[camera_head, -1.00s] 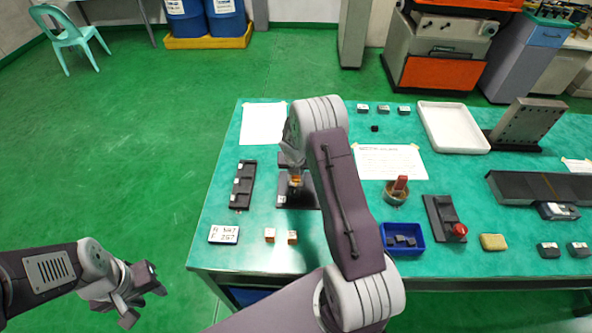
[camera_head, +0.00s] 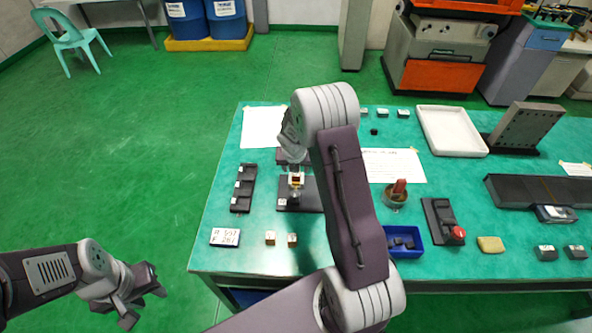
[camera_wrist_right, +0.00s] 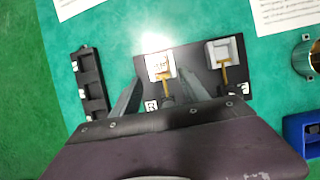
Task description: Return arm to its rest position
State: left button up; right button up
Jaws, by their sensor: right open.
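My right gripper (camera_wrist_right: 158,84) is open in the right wrist view, its two grey fingers spread above a black base plate (camera_wrist_right: 205,84). A pale block with a brass-coloured rod (camera_wrist_right: 160,66) stands on the plate between and just beyond the fingertips. A second similar block (camera_wrist_right: 222,52) stands to its right. In the head view my right arm comes over the table and hides part of the plate (camera_head: 314,194); the first block (camera_head: 296,181) shows below the gripper. My left gripper (camera_head: 146,304) is open and empty over the floor, left of the table.
On the green table (camera_head: 225,262) are a black slotted rack (camera_head: 243,188), a number card (camera_head: 225,237), two small tan blocks, a blue bin (camera_head: 405,253), a cup with a red-topped tool (camera_head: 396,195) and a white tray (camera_head: 425,115).

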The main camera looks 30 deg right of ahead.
jog(key=shift+s+a+r, duration=0.1)
jog(key=shift+s+r, duration=0.15)
jog(key=shift+r, duration=0.45)
jog(key=shift+a, duration=0.1)
jog(key=s+a+r+m+t, duration=0.1)
jog(key=a+r, duration=0.5)
jog(key=r, duration=0.3)
jog(key=s+a+f+m+g+y, duration=0.1)
jog(key=s+a+m+g, duration=0.1)
jog(key=s+m, duration=0.8)
jog(key=s+a+f+m+g+y, duration=0.1)
jog(key=s+a+m, duration=0.4)
jog(key=s+m, duration=0.6)
jog(key=m, duration=0.8)
jog(key=shift+f+g+y, duration=0.3)
jog(key=shift+f+g, duration=0.05)
jog(key=shift+g, duration=0.05)
